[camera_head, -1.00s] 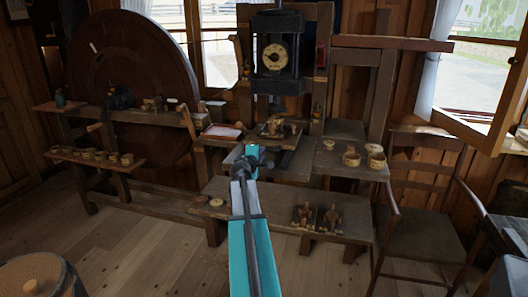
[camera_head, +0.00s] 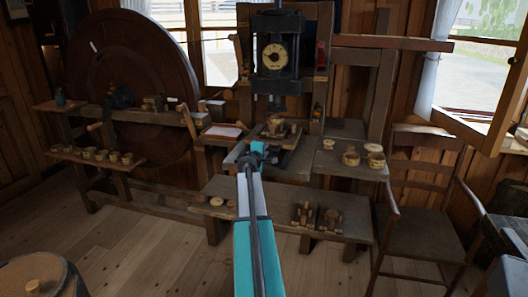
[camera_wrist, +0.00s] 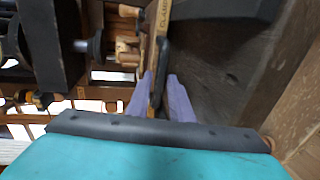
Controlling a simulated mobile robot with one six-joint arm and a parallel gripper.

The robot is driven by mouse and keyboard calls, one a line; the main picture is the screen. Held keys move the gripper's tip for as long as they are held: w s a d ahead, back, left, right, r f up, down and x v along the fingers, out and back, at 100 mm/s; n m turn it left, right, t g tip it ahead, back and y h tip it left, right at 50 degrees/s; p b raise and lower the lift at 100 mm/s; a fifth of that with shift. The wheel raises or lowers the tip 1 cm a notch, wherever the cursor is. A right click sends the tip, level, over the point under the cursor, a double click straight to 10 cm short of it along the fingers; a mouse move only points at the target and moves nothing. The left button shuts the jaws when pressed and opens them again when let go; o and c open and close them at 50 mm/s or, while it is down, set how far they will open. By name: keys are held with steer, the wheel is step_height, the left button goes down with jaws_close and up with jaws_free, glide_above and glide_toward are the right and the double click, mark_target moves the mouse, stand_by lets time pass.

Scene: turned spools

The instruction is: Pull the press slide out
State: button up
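The press (camera_head: 283,60) stands at the back centre, dark, with a round pale dial. Below it is the press slide (camera_head: 282,139), a dark flat plate carrying a wooden and brass-coloured piece (camera_head: 277,126). My gripper (camera_head: 258,147) is at the slide's front in the head view, its tips partly hidden by the teal wrist. In the wrist view, the two purple fingers (camera_wrist: 160,80) stand either side of a dark upright bar (camera_wrist: 162,55), seemingly the slide's handle. I cannot tell whether they press on it.
A low bench (camera_head: 270,204) below holds turned discs and dark fixtures. A shelf (camera_head: 345,168) at right holds wooden spools. A chair (camera_head: 425,210) stands farther right, and a large wheel (camera_head: 130,75) at left.

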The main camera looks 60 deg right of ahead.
jaws_close()
steer(key=shift+w+a, duration=0.1)
steer(key=shift+a, duration=0.25)
steer(key=shift+d, duration=0.15)
